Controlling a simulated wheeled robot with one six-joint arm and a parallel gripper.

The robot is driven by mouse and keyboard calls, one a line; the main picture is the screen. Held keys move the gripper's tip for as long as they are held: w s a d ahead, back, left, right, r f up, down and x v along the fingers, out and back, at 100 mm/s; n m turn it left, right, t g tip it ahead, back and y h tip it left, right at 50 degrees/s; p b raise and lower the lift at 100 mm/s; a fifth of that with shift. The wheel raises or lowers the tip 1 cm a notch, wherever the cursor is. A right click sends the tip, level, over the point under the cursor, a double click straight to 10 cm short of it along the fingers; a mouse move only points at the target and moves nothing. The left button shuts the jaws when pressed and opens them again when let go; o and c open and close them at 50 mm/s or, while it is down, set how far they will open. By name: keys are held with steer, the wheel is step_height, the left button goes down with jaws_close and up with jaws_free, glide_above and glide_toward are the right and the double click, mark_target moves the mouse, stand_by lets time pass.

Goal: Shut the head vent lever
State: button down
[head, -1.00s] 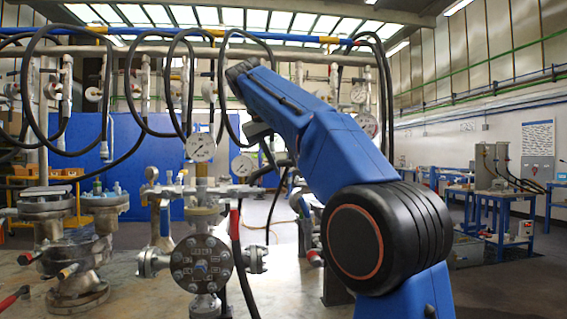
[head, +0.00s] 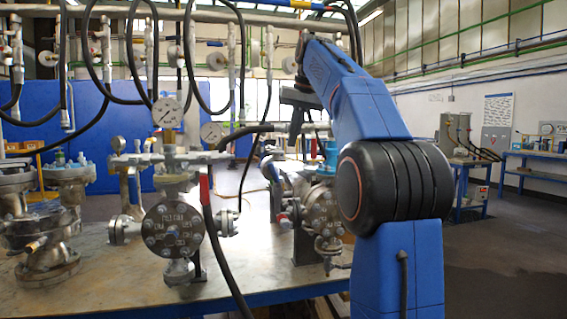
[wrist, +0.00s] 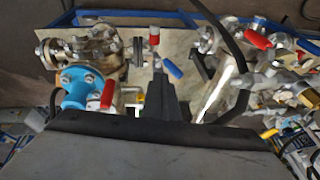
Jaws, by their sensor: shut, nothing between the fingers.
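Several levers show in the wrist view: a red lever (wrist: 108,92) beside a light-blue flanged neck (wrist: 82,84), a blue lever (wrist: 173,69) just beyond my fingers, and another red lever (wrist: 258,40) at upper right. I cannot tell which is the head vent lever. My gripper (wrist: 167,82) is shut and empty, between the blue-necked vessel and the pipework on the right. In the head view my gripper (head: 297,128) points down near the right-hand vessel (head: 325,208), whose blue neck (head: 330,152) is partly hidden by my arm.
A middle vessel (head: 174,231) with a gauge (head: 167,112) and a red-handled lever (head: 205,188) stands left of the right-hand vessel. Black hoses hang from overhead pipes. The bench top (head: 100,285) has bare room in front.

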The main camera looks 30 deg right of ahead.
steer(key=s+d+r+t+y, duration=0.2)
steer(key=d, duration=0.2)
glide_above(276, 178)
steer(key=s+d, duration=0.1)
steer(key=d, duration=0.1)
step_height(276, 178, down, 10)
steer(key=shift+s, duration=0.15)
steer(key=shift+a, duration=0.1)
stand_by(0.3)
